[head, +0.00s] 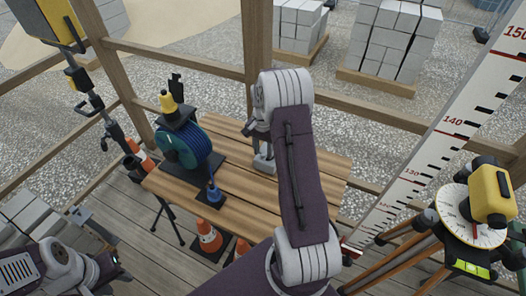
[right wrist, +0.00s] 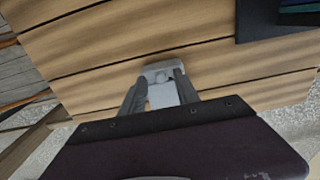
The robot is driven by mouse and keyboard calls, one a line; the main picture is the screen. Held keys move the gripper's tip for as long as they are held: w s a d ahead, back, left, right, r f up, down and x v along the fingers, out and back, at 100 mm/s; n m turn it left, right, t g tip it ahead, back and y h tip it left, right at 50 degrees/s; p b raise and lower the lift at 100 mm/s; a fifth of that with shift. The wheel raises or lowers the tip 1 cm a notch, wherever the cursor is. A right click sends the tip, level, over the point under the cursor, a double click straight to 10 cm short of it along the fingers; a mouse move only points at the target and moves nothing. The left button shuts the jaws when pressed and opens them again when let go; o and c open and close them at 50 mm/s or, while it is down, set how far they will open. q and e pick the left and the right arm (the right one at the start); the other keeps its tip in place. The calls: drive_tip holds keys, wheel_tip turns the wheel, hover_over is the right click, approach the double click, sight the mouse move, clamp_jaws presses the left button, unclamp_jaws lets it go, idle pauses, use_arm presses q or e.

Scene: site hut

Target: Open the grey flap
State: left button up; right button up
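A small pale grey piece, which looks like the grey flap (right wrist: 160,72), is on the wooden table in the right wrist view. It also shows low on the table in the head view (head: 263,164). My right gripper (right wrist: 159,88) reaches down over it, with its two fingers apart, one on each side of the piece. I cannot tell whether the fingers touch it. In the head view my right gripper (head: 260,138) is partly hidden by my arm. My left gripper (head: 108,264) is at the lower left, away from the table; its fingers are not clear.
A blue cable reel (head: 184,147) stands on the table (head: 228,143), with a blue item (head: 213,193) near it. Traffic cones (head: 208,238) stand below. A yellow instrument on a tripod (head: 490,195) and a measuring staff (head: 445,140) are at the right.

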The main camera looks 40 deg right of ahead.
drive_tip(key=shift+f, duration=0.45)
clamp_jaws()
idle(1.1)
